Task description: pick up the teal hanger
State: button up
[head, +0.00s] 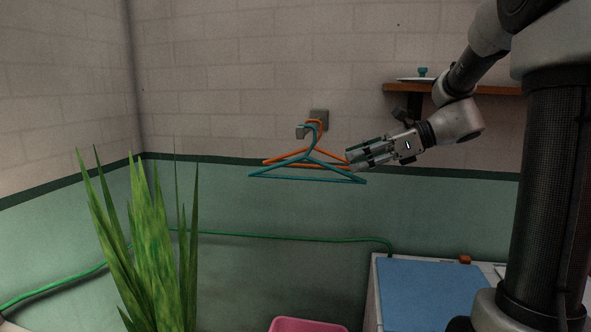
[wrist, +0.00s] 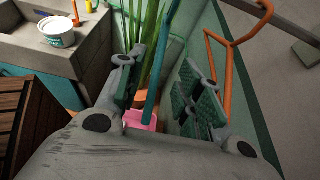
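The teal hanger (head: 283,178) hangs from a wall hook (head: 319,117), in front of an orange hanger (head: 272,162). My gripper (head: 352,161) reaches in from the right, at the right end of the hangers. In the wrist view my gripper (wrist: 161,68) is open, with a gap between its fingers. A teal bar of the hanger (wrist: 152,100) runs through that gap, apart from the right finger and close to the left one. The orange hanger (wrist: 229,62) lies outside the right finger. The teal hanger's hook shows only in the head view.
A wooden shelf (head: 490,90) is on the wall to the right. A plant (head: 155,245) stands at the lower left. A blue-topped surface (head: 425,295) and a pink container (head: 305,325) are below. The wrist view shows a white tub (wrist: 57,32) on a counter.

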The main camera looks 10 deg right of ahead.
aim_at(330, 167)
jog(key=x, duration=0.7)
jog(key=shift+w+a, duration=0.15)
grip_shut()
